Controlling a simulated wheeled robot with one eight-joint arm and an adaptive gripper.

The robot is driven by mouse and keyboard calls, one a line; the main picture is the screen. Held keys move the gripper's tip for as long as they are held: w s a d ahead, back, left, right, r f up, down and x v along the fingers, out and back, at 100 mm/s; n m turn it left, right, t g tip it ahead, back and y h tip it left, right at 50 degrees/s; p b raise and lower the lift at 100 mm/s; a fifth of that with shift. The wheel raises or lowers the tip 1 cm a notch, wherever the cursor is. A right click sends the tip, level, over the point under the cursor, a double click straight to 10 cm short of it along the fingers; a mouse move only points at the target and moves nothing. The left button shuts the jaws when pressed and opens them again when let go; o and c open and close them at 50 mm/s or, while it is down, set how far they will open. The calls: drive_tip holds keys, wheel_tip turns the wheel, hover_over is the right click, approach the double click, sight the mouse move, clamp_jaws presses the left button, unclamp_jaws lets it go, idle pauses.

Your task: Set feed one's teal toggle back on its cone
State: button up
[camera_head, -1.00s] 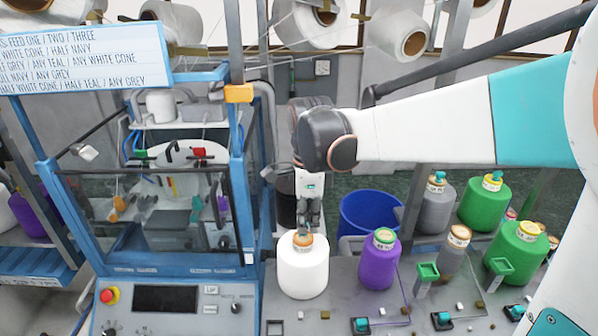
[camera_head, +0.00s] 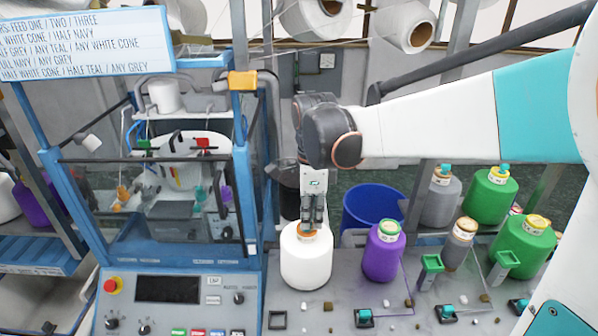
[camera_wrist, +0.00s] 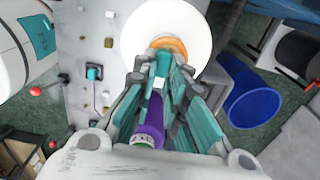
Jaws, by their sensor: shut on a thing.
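A white cone (camera_head: 305,262) with an orange top stands upright at the left end of the bench. It also shows in the wrist view (camera_wrist: 143,22). My gripper (camera_head: 308,229) points down right over its top. In the wrist view, my gripper (camera_wrist: 164,62) is shut on a narrow teal piece, which looks like the teal toggle (camera_wrist: 162,66). The fingers hide much of it, and I cannot tell whether it touches the cone's orange top. A purple cone (camera_head: 383,258) with a green-rimmed top stands to the right.
The blue-framed knitting machine (camera_head: 245,160) stands close on the left. A blue bin (camera_head: 370,208) is behind the bench. Grey and green cones (camera_head: 525,245) fill the right side. Small teal switches (camera_head: 364,316) line the bench's front. A lettered sign (camera_head: 90,45) hangs upper left.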

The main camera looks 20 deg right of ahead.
drive_tip(key=shift+s+f, duration=0.15)
drive_tip(key=shift+f, duration=0.15)
clamp_jaws()
idle(0.3)
drive_tip(key=o, duration=0.7)
unclamp_jaws()
drive_tip(key=shift+r, duration=0.15)
wheel_tip(320, 180, up, 12)
drive_tip(key=shift+f, duration=0.1)
